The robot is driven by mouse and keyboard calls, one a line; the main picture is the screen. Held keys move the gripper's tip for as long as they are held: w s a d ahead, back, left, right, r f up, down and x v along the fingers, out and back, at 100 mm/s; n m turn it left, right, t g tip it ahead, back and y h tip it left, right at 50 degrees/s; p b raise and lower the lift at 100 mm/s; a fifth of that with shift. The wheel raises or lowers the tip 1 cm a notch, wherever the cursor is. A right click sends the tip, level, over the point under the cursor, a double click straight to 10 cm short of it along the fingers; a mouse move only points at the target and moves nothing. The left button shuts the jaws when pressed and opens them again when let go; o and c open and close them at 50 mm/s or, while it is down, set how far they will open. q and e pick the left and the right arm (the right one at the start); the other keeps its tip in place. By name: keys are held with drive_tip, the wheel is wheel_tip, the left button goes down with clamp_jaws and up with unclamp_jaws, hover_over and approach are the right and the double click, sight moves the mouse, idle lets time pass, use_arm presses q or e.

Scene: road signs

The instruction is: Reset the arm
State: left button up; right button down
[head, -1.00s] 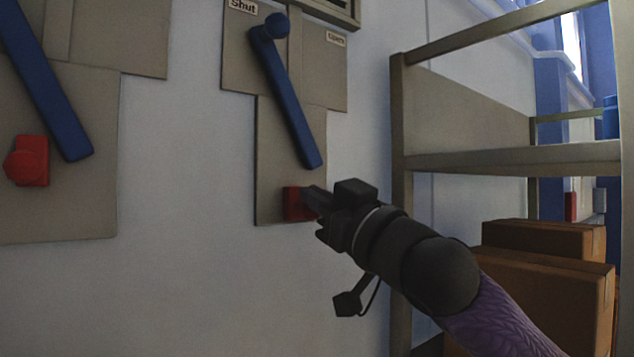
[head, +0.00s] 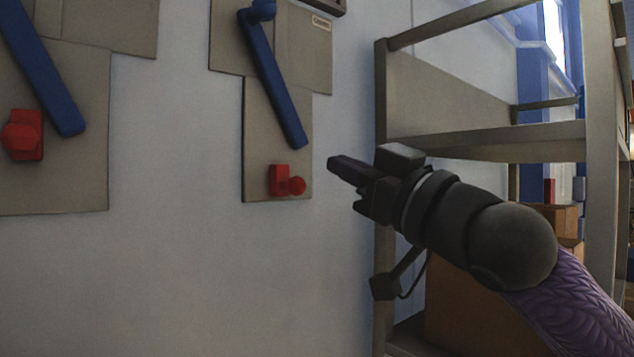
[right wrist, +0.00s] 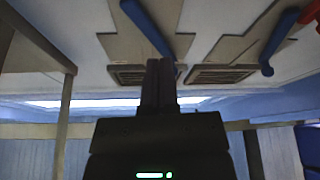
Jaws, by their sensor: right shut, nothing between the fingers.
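My right gripper (head: 340,168) is shut and empty in front of the white wall in the head view. It is to the right of the red knob (head: 287,182), apart from it. In the right wrist view its fingers (right wrist: 159,75) lie together. A blue lever (head: 272,75) slants down to the right on a beige panel (head: 262,120) above the red knob. My left gripper is not in view.
A second panel (head: 85,130) at the left carries another blue lever (head: 45,75) and red knob (head: 22,136). A metal shelf rack (head: 487,140) stands close behind my right arm, with cardboard boxes (head: 475,320) on it. The wall below the panels is clear.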

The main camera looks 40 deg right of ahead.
drive_tip(key=shift+s+a+f, duration=0.1)
drive_tip(key=shift+s+f, duration=0.05)
drive_tip(key=shift+s, duration=0.7)
